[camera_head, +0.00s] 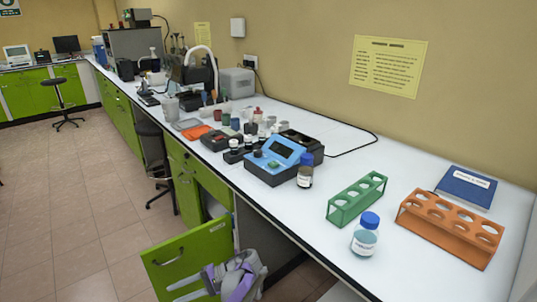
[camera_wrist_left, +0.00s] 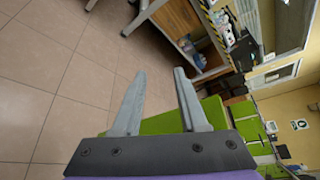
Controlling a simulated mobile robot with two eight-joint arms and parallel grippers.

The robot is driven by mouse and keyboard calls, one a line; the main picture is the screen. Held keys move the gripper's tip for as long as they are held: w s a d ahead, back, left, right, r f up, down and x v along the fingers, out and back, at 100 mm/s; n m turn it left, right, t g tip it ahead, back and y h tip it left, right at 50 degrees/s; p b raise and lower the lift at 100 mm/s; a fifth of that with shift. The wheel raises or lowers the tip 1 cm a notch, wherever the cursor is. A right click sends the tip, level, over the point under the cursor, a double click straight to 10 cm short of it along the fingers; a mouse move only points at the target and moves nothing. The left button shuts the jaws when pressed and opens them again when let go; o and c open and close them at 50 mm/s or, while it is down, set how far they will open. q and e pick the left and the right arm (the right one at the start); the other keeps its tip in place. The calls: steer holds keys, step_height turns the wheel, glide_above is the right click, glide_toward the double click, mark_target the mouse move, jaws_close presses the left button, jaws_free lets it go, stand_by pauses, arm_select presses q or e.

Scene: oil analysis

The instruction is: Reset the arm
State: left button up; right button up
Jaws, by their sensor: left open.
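My left arm shows at the bottom of the head view, folded low in front of the bench, in grey and purple. Its gripper (camera_head: 180,287) points to the left, below the bench top and beside an open green cabinet door (camera_head: 185,255). In the left wrist view the gripper (camera_wrist_left: 160,73) is open, its two grey fingers apart with nothing between them. Tiled floor and green cabinet fronts show beyond the fingers. My right gripper is in neither view.
The white bench (camera_head: 310,222) holds a blue analyser (camera_head: 275,160), a brown bottle (camera_head: 305,172), a green rack (camera_head: 357,200), a blue-capped bottle (camera_head: 365,238), an orange rack (camera_head: 450,228) and a blue book (camera_head: 466,187). A stool (camera_head: 155,150) stands along its front. The floor at left is mostly clear.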

arm_select(q)
steer(key=s+a+r+t+h+p, duration=0.1)
steer(key=s+r+t+h+p, duration=0.15)
steer(key=s+r+p, duration=0.45)
steer(key=s+r+t+h+p, duration=0.1)
steer(key=s+r+h+p, duration=0.2)
steer(key=r, duration=0.9)
steer(key=s+d+r+n+t+h+p, duration=0.1)
steer(key=s+d+r+t+h+p, duration=0.2)
steer(key=s, duration=0.5)
steer(key=s+d+r+n+t+h+p, duration=0.1)
steer(key=s+d+r+t+h+p, duration=0.2)
steer(key=s+d+r+h+p, duration=0.3)
steer(key=s+p, duration=0.2)
steer(key=s, duration=0.1)
steer(key=shift+d+n, duration=0.2)
steer(key=shift+n, duration=0.2)
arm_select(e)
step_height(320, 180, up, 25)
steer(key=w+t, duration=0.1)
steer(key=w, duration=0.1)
arm_select(q)
steer(key=shift+s+r, duration=0.1)
steer(key=shift+s, duration=0.05)
steer(key=shift+o, duration=0.6)
steer(key=shift+a, duration=0.1)
